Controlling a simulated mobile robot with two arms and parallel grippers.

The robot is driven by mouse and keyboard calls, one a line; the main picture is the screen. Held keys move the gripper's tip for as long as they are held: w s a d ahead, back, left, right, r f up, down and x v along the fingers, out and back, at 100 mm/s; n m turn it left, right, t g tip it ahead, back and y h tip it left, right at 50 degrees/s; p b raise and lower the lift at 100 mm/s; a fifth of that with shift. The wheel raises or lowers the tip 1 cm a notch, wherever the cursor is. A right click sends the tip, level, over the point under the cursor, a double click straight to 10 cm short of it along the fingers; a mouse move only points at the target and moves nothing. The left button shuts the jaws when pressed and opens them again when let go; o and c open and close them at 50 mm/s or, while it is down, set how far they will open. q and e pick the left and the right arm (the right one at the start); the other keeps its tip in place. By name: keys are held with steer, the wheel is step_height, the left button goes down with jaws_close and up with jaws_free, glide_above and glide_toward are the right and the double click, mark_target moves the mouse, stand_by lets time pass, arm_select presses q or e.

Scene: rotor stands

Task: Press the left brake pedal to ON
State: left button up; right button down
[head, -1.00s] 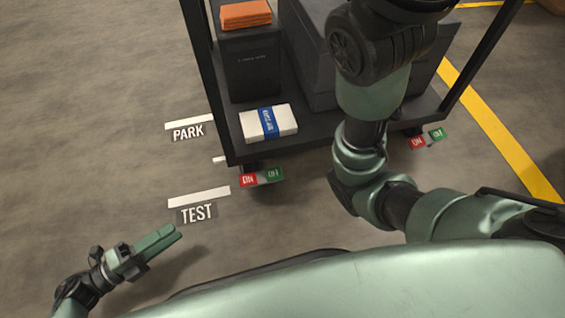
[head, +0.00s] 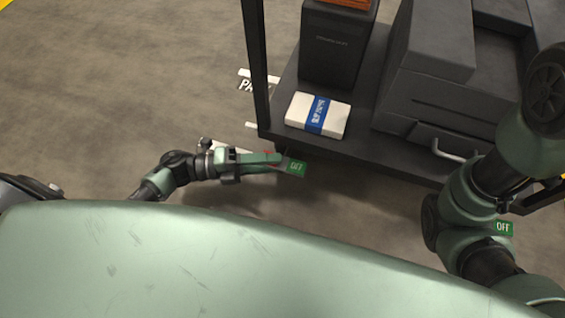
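The left brake pedal (head: 296,168) sits low at the cart's near left corner. Its green OFF half shows. Its red ON half is mostly hidden behind my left gripper (head: 278,159), with only a sliver of red visible. My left gripper's fingers are together and empty, pointing right, with their tips at the pedal. I cannot tell whether they touch it. The right brake pedal (head: 503,228) shows only its green OFF label beside my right arm. My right gripper is out of view.
The dark cart (head: 385,160) has a post (head: 255,65) just above my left gripper. On it are a white box with a blue band (head: 318,114), a dark bin (head: 337,45) and large grey blocks (head: 435,40). Floor at left is clear.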

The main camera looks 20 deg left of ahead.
arm_select(q)
steer(key=shift+b+x, duration=0.35)
steer(key=shift+x, duration=0.9)
jaws_close()
